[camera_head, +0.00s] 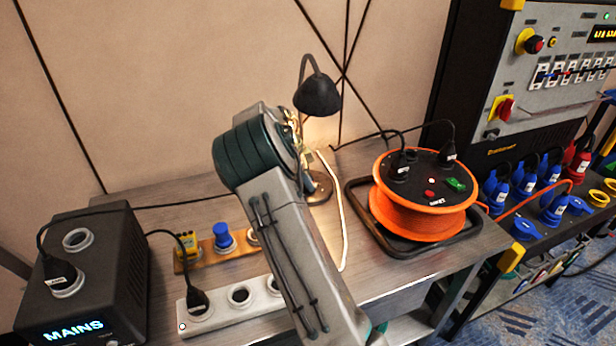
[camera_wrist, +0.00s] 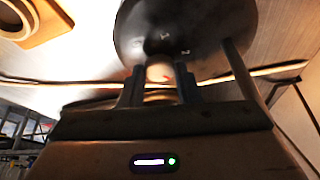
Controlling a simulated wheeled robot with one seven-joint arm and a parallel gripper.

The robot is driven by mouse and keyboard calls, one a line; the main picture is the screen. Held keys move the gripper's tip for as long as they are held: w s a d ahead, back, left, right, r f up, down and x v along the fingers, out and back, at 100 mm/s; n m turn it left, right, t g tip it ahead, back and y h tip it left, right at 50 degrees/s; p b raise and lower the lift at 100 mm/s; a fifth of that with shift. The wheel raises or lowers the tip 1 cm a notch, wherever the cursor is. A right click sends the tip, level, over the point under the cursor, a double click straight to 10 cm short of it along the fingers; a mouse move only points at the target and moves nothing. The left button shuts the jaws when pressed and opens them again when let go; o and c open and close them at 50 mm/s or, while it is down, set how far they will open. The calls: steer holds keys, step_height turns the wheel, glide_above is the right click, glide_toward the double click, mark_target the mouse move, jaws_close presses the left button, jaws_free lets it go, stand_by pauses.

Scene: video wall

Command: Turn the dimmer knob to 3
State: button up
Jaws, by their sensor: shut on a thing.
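The desk lamp (camera_head: 318,95) has a dark shade on a curved neck, and its round dark base (camera_head: 322,190) stands on the bench, partly behind my arm. In the wrist view the dark base (camera_wrist: 185,15) fills the top centre, with the marks 1 and 2 readable; a 3 cannot be made out. The pale dimmer knob (camera_wrist: 158,72) shows a small reddish mark at its right side, between the marks and my gripper. My gripper (camera_wrist: 160,78) is shut on the knob, one finger on each side. In the head view my arm hides the fingers and knob.
A black MAINS box (camera_head: 95,262) stands at left, with a white socket strip (camera_head: 218,318) and a wooden board (camera_head: 210,257) beside it. An orange cable reel (camera_head: 415,215) stands right of the lamp. A pale cable (camera_head: 342,215) runs beside the lamp.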

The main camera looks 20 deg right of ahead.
stand_by(0.4)
steer(key=o, duration=1)
steer(key=p+v, duration=0.1)
steer(key=v, duration=1.2)
steer(key=shift+w+a+r, duration=0.1)
steer(key=shift+w+r, duration=0.05)
steer(key=shift+r, duration=0.25)
